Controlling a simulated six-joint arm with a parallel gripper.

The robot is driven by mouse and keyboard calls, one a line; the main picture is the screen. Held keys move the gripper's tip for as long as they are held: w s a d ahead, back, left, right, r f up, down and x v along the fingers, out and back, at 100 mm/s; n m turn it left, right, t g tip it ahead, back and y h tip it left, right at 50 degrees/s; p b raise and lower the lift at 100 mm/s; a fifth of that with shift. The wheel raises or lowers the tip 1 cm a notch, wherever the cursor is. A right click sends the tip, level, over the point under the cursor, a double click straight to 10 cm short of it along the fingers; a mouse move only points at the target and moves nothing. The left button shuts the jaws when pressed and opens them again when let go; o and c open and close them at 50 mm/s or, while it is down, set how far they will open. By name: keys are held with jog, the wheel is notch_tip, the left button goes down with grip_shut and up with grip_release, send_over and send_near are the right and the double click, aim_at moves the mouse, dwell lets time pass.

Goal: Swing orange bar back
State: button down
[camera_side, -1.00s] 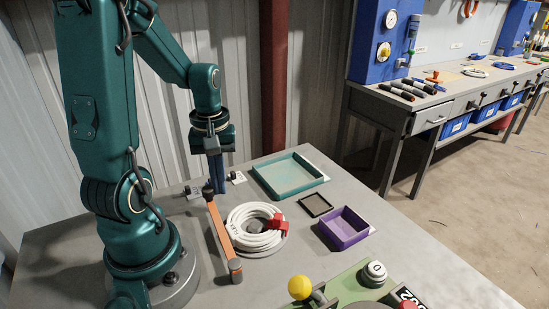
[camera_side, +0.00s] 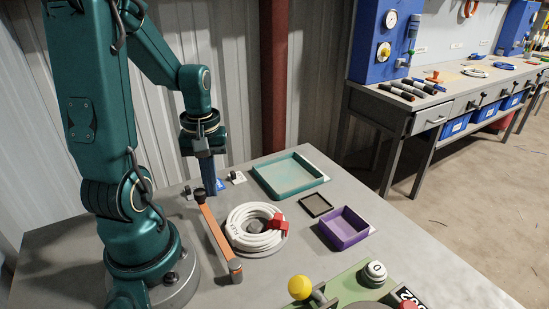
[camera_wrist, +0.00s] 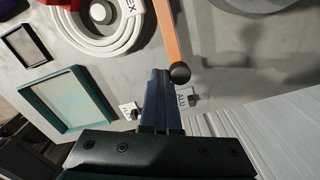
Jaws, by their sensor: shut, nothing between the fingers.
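The orange bar (camera_side: 216,234) lies across the grey table to the left of a coil of white cable (camera_side: 254,223). Its near end sits on a dark round post with an orange ring (camera_side: 235,270), and its far end has a black knob (camera_side: 199,195). My gripper (camera_side: 211,192) points down at the far end, with its blue fingers shut and empty. In the wrist view, the fingers (camera_wrist: 161,74) are right beside the black knob (camera_wrist: 180,72) of the orange bar (camera_wrist: 167,30). I cannot tell whether they touch it.
A teal tray (camera_side: 322,181), a small dark tray (camera_side: 330,210) and a purple tray (camera_side: 367,231) stand right of the coil. Small labels stand near my gripper, one reading ALU (camera_wrist: 182,98). A red clamp (camera_side: 278,223) is on the coil. A green fixture (camera_side: 345,285) is at front right.

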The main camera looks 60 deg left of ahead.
jog(key=shift+w, duration=0.3)
jog(key=shift+r, duration=0.2)
notch_tip(320, 180, up, 6)
jog(key=shift+f, duration=0.2)
jog(key=shift+w+d, duration=0.1)
jog(key=shift+w, duration=0.05)
jog(key=d+r+m+t, duration=0.2)
jog(key=d+m, duration=0.4)
jog(key=d, duration=0.1)
jog(key=d+r+m+t, duration=0.2)
jog(key=d+m+t, duration=0.1)
jog(key=d+m, duration=0.4)
jog(key=shift+d+r+t, duration=0.3)
jog(key=shift+w, duration=0.1)
